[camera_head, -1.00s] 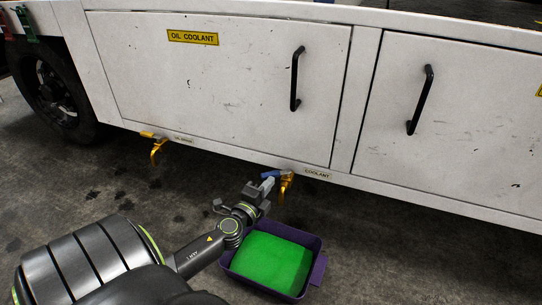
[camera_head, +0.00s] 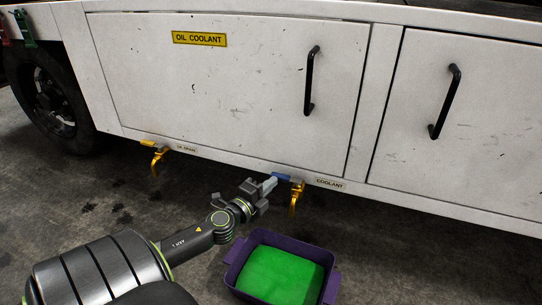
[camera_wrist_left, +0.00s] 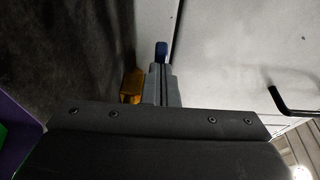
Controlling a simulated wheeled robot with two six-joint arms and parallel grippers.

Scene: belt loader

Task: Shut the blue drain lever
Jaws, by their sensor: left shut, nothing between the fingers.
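The blue drain lever (camera_head: 281,177) sits on the brass coolant tap (camera_head: 296,197) under the white panel's lower edge. It points left from the tap, roughly along the edge. My left gripper (camera_head: 271,184) is shut and empty, with its fingertips at the lever's left end. I cannot tell whether they touch it. In the left wrist view the lever's blue end (camera_wrist_left: 161,50) shows just beyond the closed fingers (camera_wrist_left: 161,84), and brass (camera_wrist_left: 132,86) shows beside them. My right gripper is not in view.
A purple tray (camera_head: 238,258) of green liquid (camera_head: 280,275) stands on the floor below the coolant tap. A second brass tap (camera_head: 157,160) with a yellow lever (camera_head: 147,143) is to the left. Black door handles (camera_head: 311,82) stick out above. The floor left of the tray is clear.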

